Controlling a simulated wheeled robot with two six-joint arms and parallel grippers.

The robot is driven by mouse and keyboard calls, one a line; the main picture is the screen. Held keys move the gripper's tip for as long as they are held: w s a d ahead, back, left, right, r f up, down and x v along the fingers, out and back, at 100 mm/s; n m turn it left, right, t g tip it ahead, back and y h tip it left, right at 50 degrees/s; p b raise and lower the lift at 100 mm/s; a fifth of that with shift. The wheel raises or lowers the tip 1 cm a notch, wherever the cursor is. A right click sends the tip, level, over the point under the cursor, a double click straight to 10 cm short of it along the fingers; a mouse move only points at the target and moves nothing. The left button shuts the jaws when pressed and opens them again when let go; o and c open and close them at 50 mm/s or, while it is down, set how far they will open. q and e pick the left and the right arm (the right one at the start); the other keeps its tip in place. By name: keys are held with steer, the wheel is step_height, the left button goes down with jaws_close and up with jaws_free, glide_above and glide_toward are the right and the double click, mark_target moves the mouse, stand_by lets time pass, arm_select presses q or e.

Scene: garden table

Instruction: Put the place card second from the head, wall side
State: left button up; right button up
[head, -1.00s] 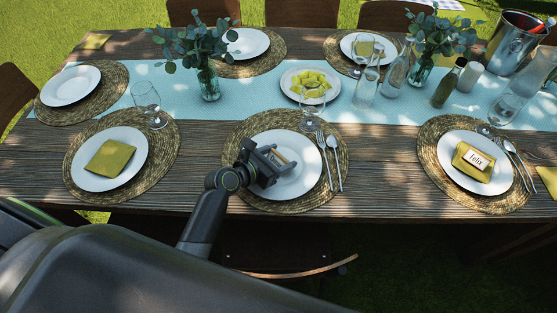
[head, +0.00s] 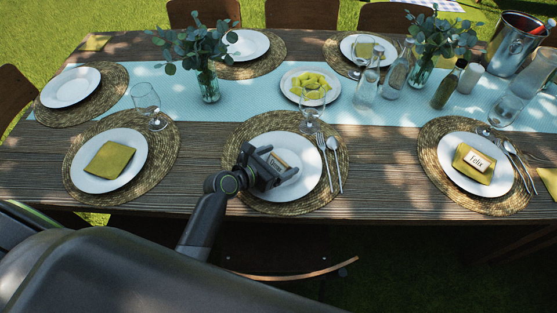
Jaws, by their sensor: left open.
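My left gripper (head: 279,168) is open, low over the front middle white plate (head: 304,190) on its round woven placemat (head: 262,206). A small pale, tan-edged piece, perhaps a place card (head: 280,160), shows between its jaws. Its lower part is hidden by the fingers, and I cannot tell whether it touches them. A card lettered "Felix" (head: 478,160) stands on the yellow napkin (head: 462,168) on the front right plate. My right gripper is not in view.
A fork (head: 325,165) and a spoon (head: 336,165) lie right of the middle plate. A wine glass (head: 311,100) stands behind it. The front left plate holds a yellow napkin (head: 110,158). Bare table (head: 385,170) lies between the middle and right placemats.

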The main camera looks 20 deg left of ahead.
arm_select(q)
steer(key=v, duration=1.1)
steer(key=shift+s+a+p, duration=0.1)
steer(key=shift+s+p, duration=0.2)
steer(key=shift+p, duration=0.05)
steer(key=shift+r, duration=0.2)
